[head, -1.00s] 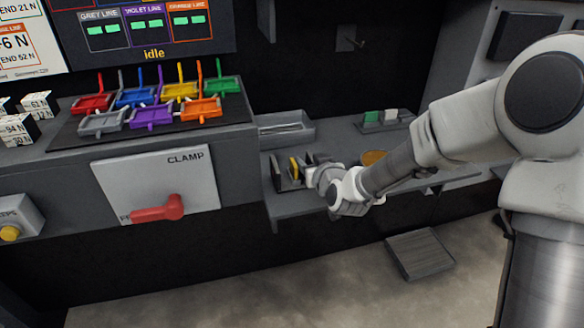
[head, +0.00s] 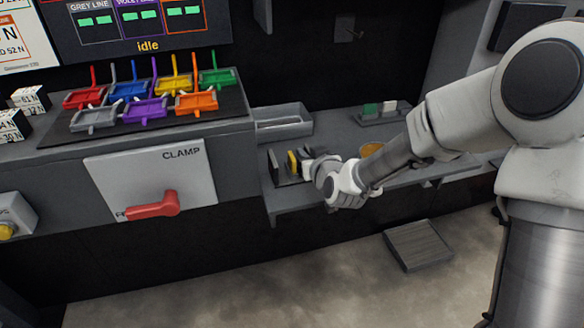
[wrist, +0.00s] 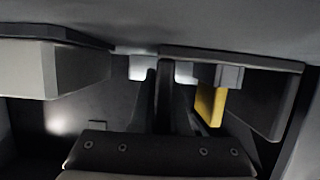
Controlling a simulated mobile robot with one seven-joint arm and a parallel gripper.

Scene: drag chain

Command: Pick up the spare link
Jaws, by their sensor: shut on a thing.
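My gripper (wrist: 165,75) shows in the wrist view as two dark narrow fingers rising from a dark bracket with screws. They are shut on a thin dark piece (wrist: 165,100), mostly hidden between them; I cannot tell clearly whether it is the spare link. In the head view my gripper (head: 312,166) is low at the small rack on the grey shelf, beside an upright yellow plate (head: 292,162). The yellow plate (wrist: 211,104) is right of the fingers in the wrist view, apart from them. The fingertips are too small to make out in the head view.
Grey blocks stand close on the left (wrist: 50,72) and right (wrist: 268,98) of the fingers. An open grey tray (head: 282,133) lies behind the rack. Coloured holders stand on a black mat (head: 215,108) at left, above a red clamp lever (head: 153,205).

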